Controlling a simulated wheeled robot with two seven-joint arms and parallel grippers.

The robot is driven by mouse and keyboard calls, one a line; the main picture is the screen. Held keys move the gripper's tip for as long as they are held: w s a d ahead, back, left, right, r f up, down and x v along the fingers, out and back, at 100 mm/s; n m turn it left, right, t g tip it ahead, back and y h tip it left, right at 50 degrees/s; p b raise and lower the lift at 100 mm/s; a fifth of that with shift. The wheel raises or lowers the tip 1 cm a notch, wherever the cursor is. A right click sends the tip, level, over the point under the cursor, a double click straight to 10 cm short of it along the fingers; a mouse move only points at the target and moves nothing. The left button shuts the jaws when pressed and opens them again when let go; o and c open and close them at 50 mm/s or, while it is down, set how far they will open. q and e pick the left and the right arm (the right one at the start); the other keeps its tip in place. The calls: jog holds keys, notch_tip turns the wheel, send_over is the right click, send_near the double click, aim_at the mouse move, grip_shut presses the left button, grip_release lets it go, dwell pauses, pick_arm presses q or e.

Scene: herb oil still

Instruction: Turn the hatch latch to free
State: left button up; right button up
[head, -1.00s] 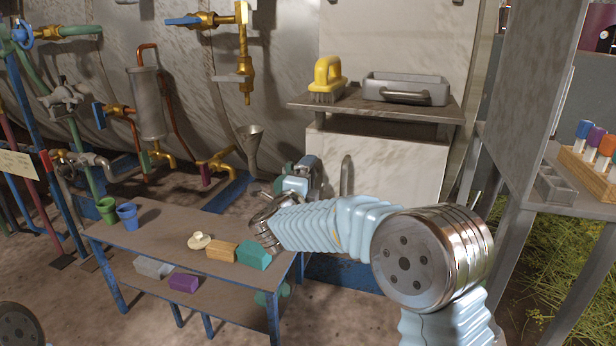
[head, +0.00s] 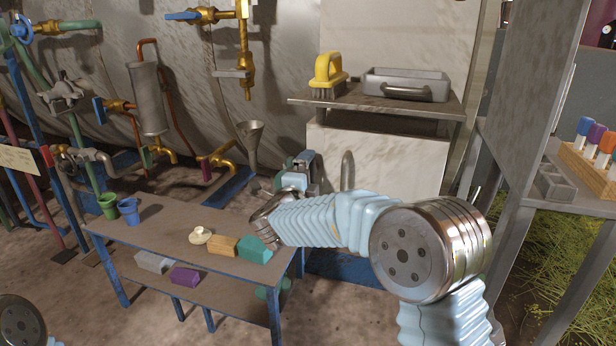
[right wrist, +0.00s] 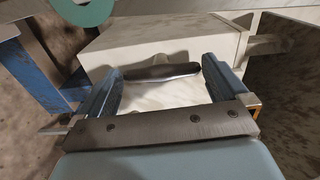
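The hatch latch (head: 347,172) is a grey metal bar on the front of the pale hatch cabinet (head: 392,172); in the head view it stands upright. In the right wrist view the latch (right wrist: 162,72) lies crosswise between and just beyond the tips of my right gripper (right wrist: 161,66). The fingers are spread wide, and I see no clear contact with the bar. In the head view my right gripper (head: 306,168) is left of the latch, partly hidden by its own arm. My left gripper is out of view.
A shelf (head: 440,103) above the hatch holds a yellow brush (head: 328,72) and a metal tray (head: 405,84). A low bench (head: 160,228) with cups and blocks stands below my right forearm. A grey post (head: 535,100) and a vial rack (head: 585,172) are at right.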

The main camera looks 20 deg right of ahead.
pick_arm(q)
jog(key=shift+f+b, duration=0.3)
pick_arm(e)
jog(key=v, duration=1.4)
jog(key=shift+w+f, duration=0.1)
notch_tip(320, 180, down, 25)
jog(key=n+g+y+p, duration=0.3)
jog(key=n+y+p, duration=0.2)
jog(key=n+y, duration=0.65)
pick_arm(q)
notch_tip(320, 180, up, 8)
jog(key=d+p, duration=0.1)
jog(key=p, duration=0.2)
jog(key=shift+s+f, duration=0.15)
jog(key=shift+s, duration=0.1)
pick_arm(e)
jog(key=s+f+n+g+y, duration=0.1)
jog(key=s+f+n+g, duration=0.4)
jog(key=s, duration=0.8)
jog(key=s+f+n+g+y, duration=0.1)
jog(key=s+f+n+g, duration=0.5)
jog(key=s+f, duration=0.5)
jog(key=shift+s+a+y, duration=0.35)
jog(key=shift+s+a, duration=0.05)
jog(key=shift+s, duration=0.5)
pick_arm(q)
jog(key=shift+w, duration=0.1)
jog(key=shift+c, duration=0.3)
pick_arm(e)
jog(key=shift+w, duration=0.1)
